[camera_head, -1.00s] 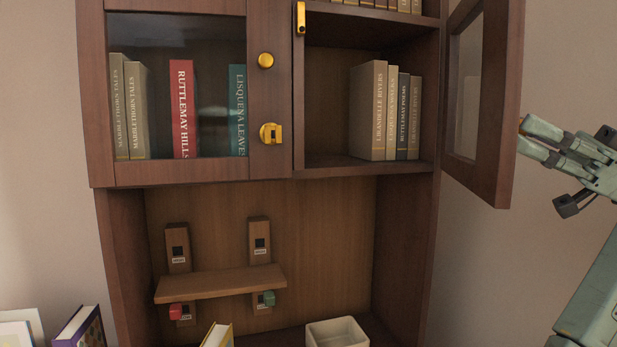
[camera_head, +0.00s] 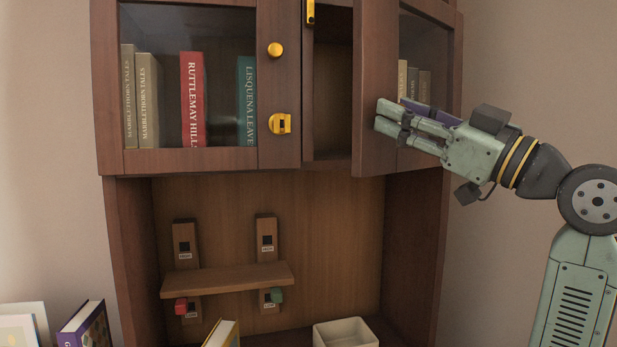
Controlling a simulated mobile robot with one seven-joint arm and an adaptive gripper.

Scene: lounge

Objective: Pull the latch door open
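The wooden cabinet's left glass door (camera_head: 138,162) is closed. It has a round brass knob (camera_head: 275,50) and a brass latch (camera_head: 281,123) below it. The right glass door (camera_head: 372,120) is ajar, its free edge standing out from the cabinet with a dark gap to its left. My gripper (camera_head: 379,113) is at the outer face of the right door, near its free edge. Its fingers are close together with nothing seen between them. Whether they touch the door is hard to tell. A brass fitting (camera_head: 311,11) shows at the top of the gap.
Books, including a red one (camera_head: 192,100), stand behind the left glass. Below is an open niche with a small wooden shelf (camera_head: 228,279) and a white bin (camera_head: 346,332). Books stand at the lower left. The space before the left door is clear.

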